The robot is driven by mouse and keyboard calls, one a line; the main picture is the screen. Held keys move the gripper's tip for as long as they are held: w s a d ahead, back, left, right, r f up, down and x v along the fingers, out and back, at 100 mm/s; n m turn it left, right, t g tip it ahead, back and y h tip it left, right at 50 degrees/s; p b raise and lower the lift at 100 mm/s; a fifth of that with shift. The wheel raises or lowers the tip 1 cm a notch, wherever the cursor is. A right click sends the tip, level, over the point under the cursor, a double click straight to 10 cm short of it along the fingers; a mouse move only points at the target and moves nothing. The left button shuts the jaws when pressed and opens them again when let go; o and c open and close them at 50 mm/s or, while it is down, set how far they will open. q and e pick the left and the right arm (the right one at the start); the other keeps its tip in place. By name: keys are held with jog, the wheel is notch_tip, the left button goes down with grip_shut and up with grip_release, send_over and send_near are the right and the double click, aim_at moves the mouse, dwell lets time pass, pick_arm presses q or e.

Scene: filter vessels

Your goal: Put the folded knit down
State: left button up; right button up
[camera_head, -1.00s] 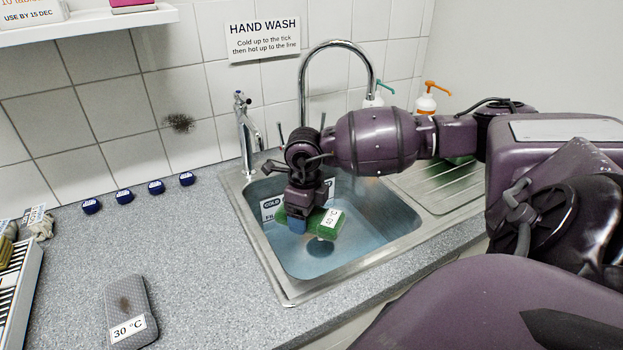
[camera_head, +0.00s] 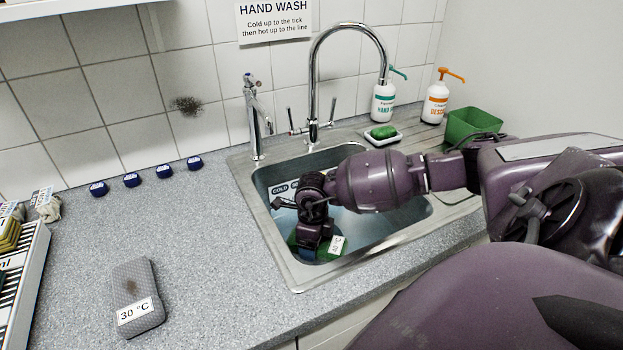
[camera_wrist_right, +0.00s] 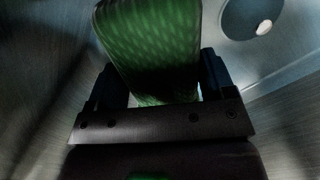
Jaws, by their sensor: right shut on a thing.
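In the right wrist view the green patterned knit (camera_wrist_right: 150,50) lies between the two dark fingers (camera_wrist_right: 160,85). My wrist hides part of the knit in the head view, and I cannot tell whether it touches the sink floor. My left gripper is not in view.
The steel sink (camera_head: 285,268) has a tall tap (camera_head: 314,85) behind it and a smaller tap (camera_head: 252,120) at its left. Pump bottles (camera_head: 384,102), a green bar on a dish (camera_head: 383,138) and a green tub (camera_head: 470,125) stand behind my arm. The counter's middle is clear.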

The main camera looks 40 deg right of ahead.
jog(key=shift+f, duration=0.85)
notch_tip(320, 180, down, 3)
jog(key=shift+f+b, duration=0.15)
jog(key=shift+b, duration=0.2)
jog(key=shift+f, duration=0.3)
jog(key=shift+f, duration=0.4)
jog(key=shift+f, duration=0.2)
jog(key=o, duration=1)
